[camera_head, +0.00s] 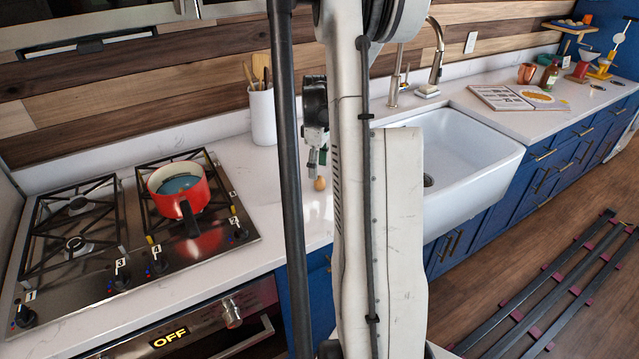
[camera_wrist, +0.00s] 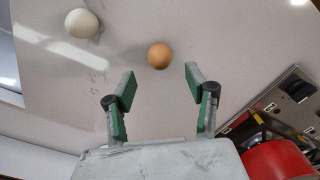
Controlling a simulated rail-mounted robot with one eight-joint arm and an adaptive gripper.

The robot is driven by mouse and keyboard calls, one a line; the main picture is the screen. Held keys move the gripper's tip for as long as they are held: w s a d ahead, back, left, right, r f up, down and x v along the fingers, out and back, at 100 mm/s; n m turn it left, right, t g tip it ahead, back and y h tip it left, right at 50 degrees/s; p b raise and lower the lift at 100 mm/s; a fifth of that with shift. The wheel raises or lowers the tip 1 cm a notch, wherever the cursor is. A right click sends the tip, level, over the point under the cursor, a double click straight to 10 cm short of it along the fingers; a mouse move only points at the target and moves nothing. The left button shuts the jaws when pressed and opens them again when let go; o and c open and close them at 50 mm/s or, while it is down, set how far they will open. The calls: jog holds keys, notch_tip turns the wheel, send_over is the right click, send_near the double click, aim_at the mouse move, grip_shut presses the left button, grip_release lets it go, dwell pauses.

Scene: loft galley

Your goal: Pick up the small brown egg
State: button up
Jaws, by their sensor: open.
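The small brown egg (camera_wrist: 160,56) lies on the pale countertop in the wrist view, just beyond and between my fingertips. It also shows in the head view (camera_head: 320,183), beside my arm. My gripper (camera_wrist: 159,82) is open and empty, with its green-padded fingers spread wide and pointing toward the egg. In the head view my gripper (camera_head: 317,160) hangs above the counter by the egg, partly hidden behind my arm.
A white egg (camera_wrist: 82,23) lies left of the brown one. A red pot (camera_head: 180,188) stands on the gas stove (camera_head: 75,283) at left. A white utensil holder (camera_head: 263,117) stands behind, and the white sink (camera_head: 470,140) is to the right.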

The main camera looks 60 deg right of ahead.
aim_at(319, 182)
jog(key=shift+s+f+p, duration=0.1)
jog(key=shift+f+p, duration=0.35)
jog(key=shift+f, duration=2.65)
jog(key=shift+c, duration=0.3)
jog(key=c, duration=1.1)
